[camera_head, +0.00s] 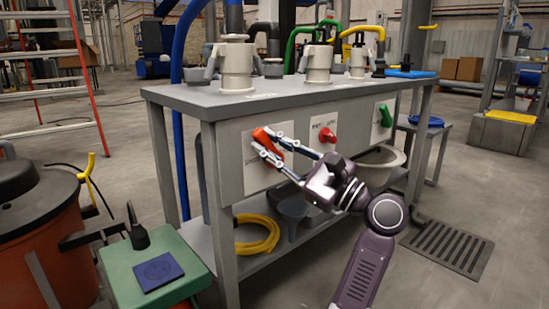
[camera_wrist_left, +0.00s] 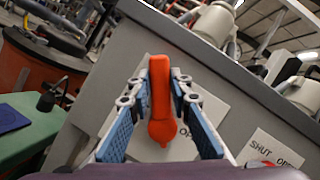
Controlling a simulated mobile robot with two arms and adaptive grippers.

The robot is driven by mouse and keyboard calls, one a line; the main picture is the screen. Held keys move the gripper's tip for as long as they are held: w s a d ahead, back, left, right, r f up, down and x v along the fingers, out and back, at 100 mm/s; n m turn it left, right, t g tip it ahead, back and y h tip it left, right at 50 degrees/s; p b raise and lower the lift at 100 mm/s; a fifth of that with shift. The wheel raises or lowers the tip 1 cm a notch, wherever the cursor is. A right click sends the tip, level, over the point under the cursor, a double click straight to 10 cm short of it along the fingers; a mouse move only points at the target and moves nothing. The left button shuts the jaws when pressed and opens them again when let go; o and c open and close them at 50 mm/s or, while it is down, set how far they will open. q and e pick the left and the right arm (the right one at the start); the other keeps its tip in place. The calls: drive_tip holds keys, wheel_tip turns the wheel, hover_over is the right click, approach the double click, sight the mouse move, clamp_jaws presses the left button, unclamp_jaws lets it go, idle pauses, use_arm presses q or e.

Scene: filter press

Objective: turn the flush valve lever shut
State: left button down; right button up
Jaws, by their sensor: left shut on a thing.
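An orange lever (camera_head: 262,138) is mounted on the left end of the grey bench's front panel. My left gripper (camera_head: 268,145) is at this lever and shut on it. In the left wrist view the orange lever (camera_wrist_left: 162,100) runs lengthwise between my two blue-padded fingers (camera_wrist_left: 160,95). A white label (camera_wrist_left: 205,112) lies behind it; the fingers and lever hide part of its lettering. A red lever (camera_head: 327,135) and a green lever (camera_head: 386,116) sit further right on the same panel. I cannot read which lever is marked flush. My right gripper is not in view.
The grey bench (camera_head: 215,104) carries pale valve fittings (camera_head: 237,68) and hoses. A yellow hose coil (camera_head: 258,235) lies on its lower shelf. A green-topped stand (camera_head: 155,268) and an orange drum (camera_head: 45,225) stand at the left. Floor to the right is mostly clear.

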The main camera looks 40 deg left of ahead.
use_arm(q)
drive_tip(key=shift+s+f+n+g+h+b, duration=0.15)
drive_tip(key=shift+s+f+n+g+b, duration=0.1)
drive_tip(key=shift+n+b, duration=0.3)
drive_tip(key=shift+s+f+n+g+h+b, duration=0.15)
drive_tip(key=shift+f+n+g+b, duration=0.15)
drive_tip(key=shift+n, duration=0.45)
drive_tip(key=shift+r, duration=0.1)
drive_tip(key=c, duration=1.8)
unclamp_jaws()
drive_tip(key=shift+o, duration=0.2)
drive_tip(key=v, duration=0.7)
drive_tip(key=shift+d, duration=0.25)
